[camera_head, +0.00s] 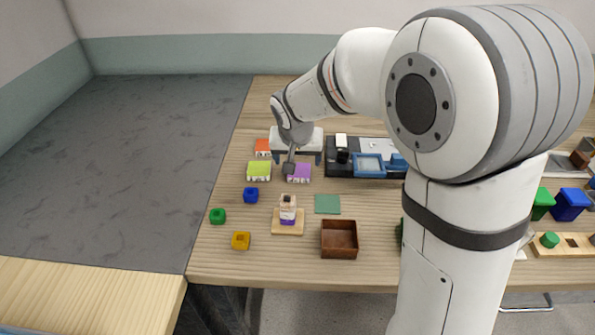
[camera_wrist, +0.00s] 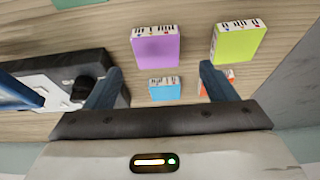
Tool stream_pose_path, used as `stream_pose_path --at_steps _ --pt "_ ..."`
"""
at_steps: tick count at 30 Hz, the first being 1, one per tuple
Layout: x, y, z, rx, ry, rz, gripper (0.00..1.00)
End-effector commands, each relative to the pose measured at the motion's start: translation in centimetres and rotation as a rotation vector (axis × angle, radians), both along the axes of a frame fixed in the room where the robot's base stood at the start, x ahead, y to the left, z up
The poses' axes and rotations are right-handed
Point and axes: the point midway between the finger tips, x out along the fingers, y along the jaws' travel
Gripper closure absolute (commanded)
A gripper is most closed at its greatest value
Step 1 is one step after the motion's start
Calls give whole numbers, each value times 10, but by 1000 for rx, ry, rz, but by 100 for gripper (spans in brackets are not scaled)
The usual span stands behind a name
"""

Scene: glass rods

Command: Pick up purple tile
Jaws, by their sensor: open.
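The purple tile (camera_head: 299,173) lies on the wooden table just below my gripper (camera_head: 302,163) in the head view, partly covered by a grey part of my arm. In the wrist view the purple tile (camera_wrist: 156,47) is a flat purple block with a white printed edge, ahead of the fingertips and roughly centred between them. My gripper (camera_wrist: 160,75) is open, its two blue fingers apart with nothing held between them.
A lime tile (camera_wrist: 238,42) lies to the right of the purple one in the wrist view. A blue tile (camera_wrist: 165,88) and a partly hidden orange tile (camera_wrist: 214,82) lie nearer the gripper. A dark station (camera_wrist: 88,72) stands left. A brown box (camera_head: 339,239) and small cubes are in front.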

Motion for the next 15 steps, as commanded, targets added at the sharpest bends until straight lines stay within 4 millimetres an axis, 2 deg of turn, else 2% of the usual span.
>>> stream_pose_path --at_steps 6,9,15 --pt "9 -5 -32 -1 4 -2 22" --pt "13 -5 -42 0 2 -1 22" --pt "16 -5 -47 -1 0 -1 22"
